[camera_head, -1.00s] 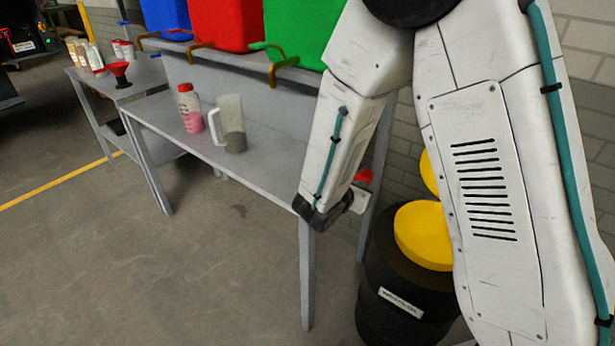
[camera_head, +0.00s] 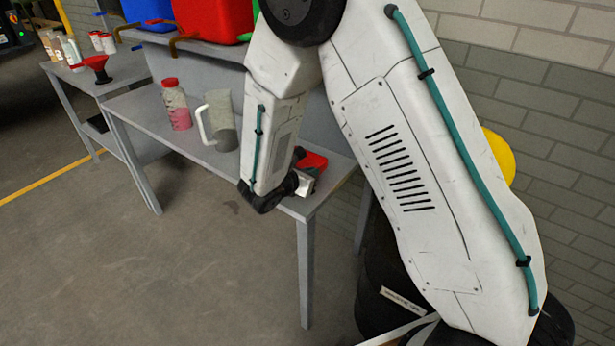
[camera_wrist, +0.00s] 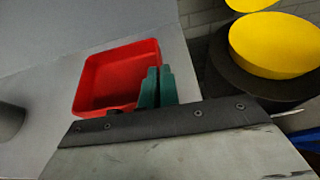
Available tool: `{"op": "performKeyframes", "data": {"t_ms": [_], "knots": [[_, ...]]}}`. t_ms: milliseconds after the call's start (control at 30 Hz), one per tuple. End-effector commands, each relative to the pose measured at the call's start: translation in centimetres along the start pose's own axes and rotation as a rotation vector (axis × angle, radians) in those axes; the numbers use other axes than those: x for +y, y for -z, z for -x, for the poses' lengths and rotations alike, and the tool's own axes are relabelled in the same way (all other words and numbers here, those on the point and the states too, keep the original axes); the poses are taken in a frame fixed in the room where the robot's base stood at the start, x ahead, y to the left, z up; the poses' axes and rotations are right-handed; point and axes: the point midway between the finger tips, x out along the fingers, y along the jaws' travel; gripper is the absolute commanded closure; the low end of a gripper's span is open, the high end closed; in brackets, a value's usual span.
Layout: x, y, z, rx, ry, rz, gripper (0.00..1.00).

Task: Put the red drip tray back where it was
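The red drip tray (camera_head: 314,160) is a shallow square tray at the right end of the grey workbench (camera_head: 180,138). It also shows in the wrist view (camera_wrist: 108,82), open side up and apparently empty. My gripper (camera_wrist: 156,88) has its teal fingers close together at the tray's near right wall, shut on it. In the head view my gripper (camera_head: 303,183) is partly hidden behind my forearm. The tray is over the bench top; I cannot tell whether it touches it.
A grey jug (camera_head: 221,122) and a red-capped bottle (camera_head: 176,105) stand on the bench, left of the tray. Blue and red bins (camera_head: 212,16) sit on the shelf above. A yellow-topped black drum (camera_wrist: 270,45) stands right of the bench.

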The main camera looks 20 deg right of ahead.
Motion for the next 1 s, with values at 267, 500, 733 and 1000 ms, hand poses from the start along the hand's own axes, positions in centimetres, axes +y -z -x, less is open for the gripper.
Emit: {"op": "performKeyframes", "data": {"t_ms": [267,500,733,1000], "knots": [[-0.1,1.7,-0.9,-0.001,0.002,-0.001,1.00],[-0.1,2.0,-0.9,0.000,0.000,0.000,0.91],[0.0,2.0,-0.8,0.000,-0.001,0.001,0.75],[0.1,1.7,0.4,-0.001,-0.004,0.000,0.75]]}}
